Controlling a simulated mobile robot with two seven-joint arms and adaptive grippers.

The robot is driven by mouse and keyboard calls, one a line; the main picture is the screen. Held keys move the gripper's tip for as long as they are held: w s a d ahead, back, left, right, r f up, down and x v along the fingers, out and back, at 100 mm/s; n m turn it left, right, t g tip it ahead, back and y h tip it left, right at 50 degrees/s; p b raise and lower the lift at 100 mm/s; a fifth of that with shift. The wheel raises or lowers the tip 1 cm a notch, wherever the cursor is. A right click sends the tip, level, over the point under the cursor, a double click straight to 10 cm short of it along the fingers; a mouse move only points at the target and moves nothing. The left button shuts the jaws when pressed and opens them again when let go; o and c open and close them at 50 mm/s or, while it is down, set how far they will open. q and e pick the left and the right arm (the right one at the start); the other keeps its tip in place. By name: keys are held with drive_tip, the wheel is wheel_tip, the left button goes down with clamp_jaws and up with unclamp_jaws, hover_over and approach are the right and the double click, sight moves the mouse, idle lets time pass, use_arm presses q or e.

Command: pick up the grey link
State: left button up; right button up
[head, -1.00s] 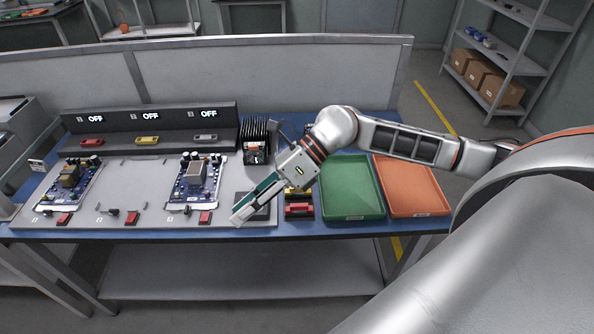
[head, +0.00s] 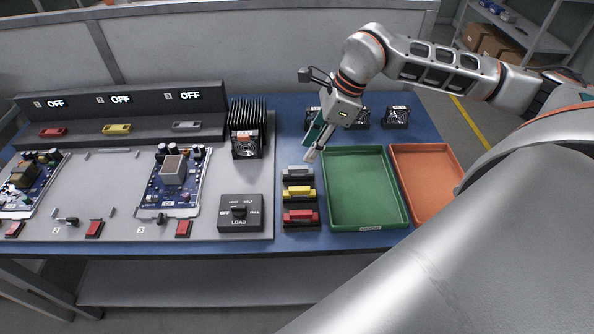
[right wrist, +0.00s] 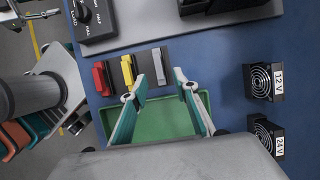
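A grey link (head: 298,172) lies in a dark holder at the back of a short row, behind a yellow link (head: 298,193) and a red link (head: 300,216). In the right wrist view the grey link (right wrist: 158,66) shows just beyond and between my fingertips. My right gripper (head: 312,152) is above the table, near the grey link and the back left corner of the green tray. Its fingers are spread with nothing between them in the right wrist view (right wrist: 161,76). Another grey link (head: 187,124) sits on the back panel under an OFF sign.
A green tray (head: 371,228) and an orange tray (head: 455,146) stand right of the links. A black finned heat sink (head: 247,112) stands behind and left. A LOAD switch box (head: 240,212) is left of the links. Small fans (head: 397,116) stand at the back.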

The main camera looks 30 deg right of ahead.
sight(299, 167)
drive_tip(key=x, duration=0.7)
drive_tip(key=shift+s, duration=0.2)
clamp_jaws()
